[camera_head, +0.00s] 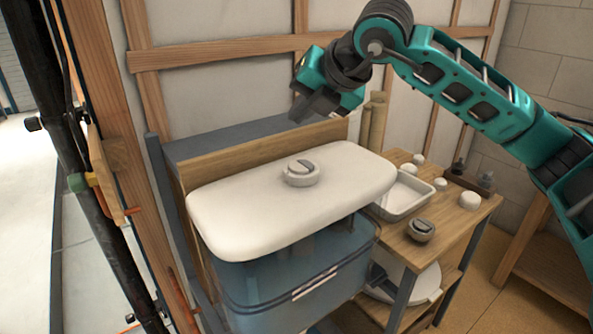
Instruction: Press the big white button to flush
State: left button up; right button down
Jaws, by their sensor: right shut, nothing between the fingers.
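The white cistern lid (245,208) lies on top of a bluish see-through tank (270,275). A round white button (301,173) with a grey part on its top sits near the middle of the lid. My right gripper (302,117) is shut and empty. It appears above and behind the button, apart from it, with its fingers pointing down to the left. The right arm comes in from the right edge. My left gripper is not in view.
A wooden side table (455,222) at the right holds a white tray (405,195), a second round button-like part (421,230) and several small white pieces. A wood-framed wall (225,95) stands behind the tank. A wooden post and dark pipe (95,175) stand at the left.

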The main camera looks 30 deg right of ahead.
jog(key=b, duration=0.3)
send_over(301, 168)
notch_tip(301, 168, down, 6)
jog(key=shift+r, duration=0.2)
jog(key=shift+f+b, duration=0.55)
jog(key=shift+b, duration=0.15)
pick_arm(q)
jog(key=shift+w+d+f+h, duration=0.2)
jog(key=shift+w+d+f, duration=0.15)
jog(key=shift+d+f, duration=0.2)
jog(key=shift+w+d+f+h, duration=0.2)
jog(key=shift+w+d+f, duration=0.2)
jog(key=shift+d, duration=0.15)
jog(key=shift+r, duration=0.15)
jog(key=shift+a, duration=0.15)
pick_arm(e)
jog(key=shift+f, duration=0.2)
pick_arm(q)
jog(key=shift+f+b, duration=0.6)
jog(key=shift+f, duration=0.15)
pick_arm(e)
jog(key=shift+f, duration=0.3)
